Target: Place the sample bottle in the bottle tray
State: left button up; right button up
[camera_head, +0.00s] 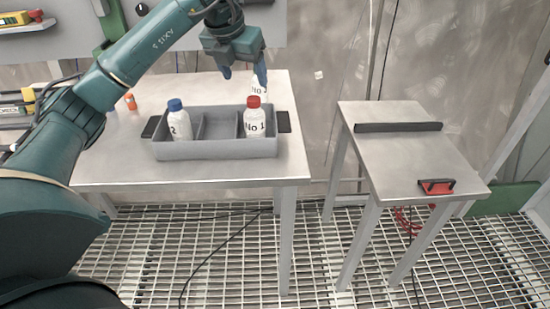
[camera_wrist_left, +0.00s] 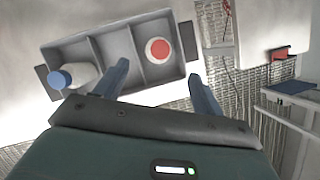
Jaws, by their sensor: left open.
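The grey bottle tray (camera_head: 215,151) sits on the larger table; it also shows in the left wrist view (camera_wrist_left: 150,95). A blue-capped bottle (camera_head: 179,125) stands in its left compartment, also in the wrist view (camera_wrist_left: 62,79). A red-capped bottle marked No 1 (camera_head: 255,127) stands in the right compartment, also in the wrist view (camera_wrist_left: 158,50). The middle compartment is empty.
A small orange-topped item (camera_head: 130,101) lies at the table's back left. A lower side table (camera_head: 400,158) to the right holds a black bar (camera_head: 398,127) and a red block with a black handle (camera_head: 437,186). A gap over grating separates the tables.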

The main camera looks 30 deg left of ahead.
pick_arm(q)
jog(key=s+d+f+m+g+h, duration=0.1)
jog(key=s+d+f+h, duration=0.2)
jog(key=d, duration=0.5)
jog(key=s+d+f+m+g+h, duration=0.1)
jog(key=d+f+h, duration=0.35)
jog(key=d, duration=0.35)
jog(key=s+d+f+m+g+h, duration=0.1)
jog(key=s+d+f+m+h, duration=0.2)
jog(key=d, duration=0.5)
jog(key=s+d+r+n+t+h, duration=0.3)
jog(key=s+d+n+t+h, duration=0.15)
jog(key=d+n+h, duration=0.4)
jog(key=a+f+n+t+y, duration=0.35)
jog(key=n+t, duration=0.25)
jog(key=n, duration=0.4)
jog(key=a+f+n+t+y, duration=0.3)
jog(key=f+n+t+y, duration=0.15)
jog(key=n, duration=0.55)
jog(key=s+a+f+n+g+y, duration=0.3)
jog(key=s+f+n, duration=0.6)
jog(key=f, duration=0.6)
jog(key=s+g+y, duration=0.2)
jog(key=y, duration=0.1)
jog(key=shift+s, duration=0.15)
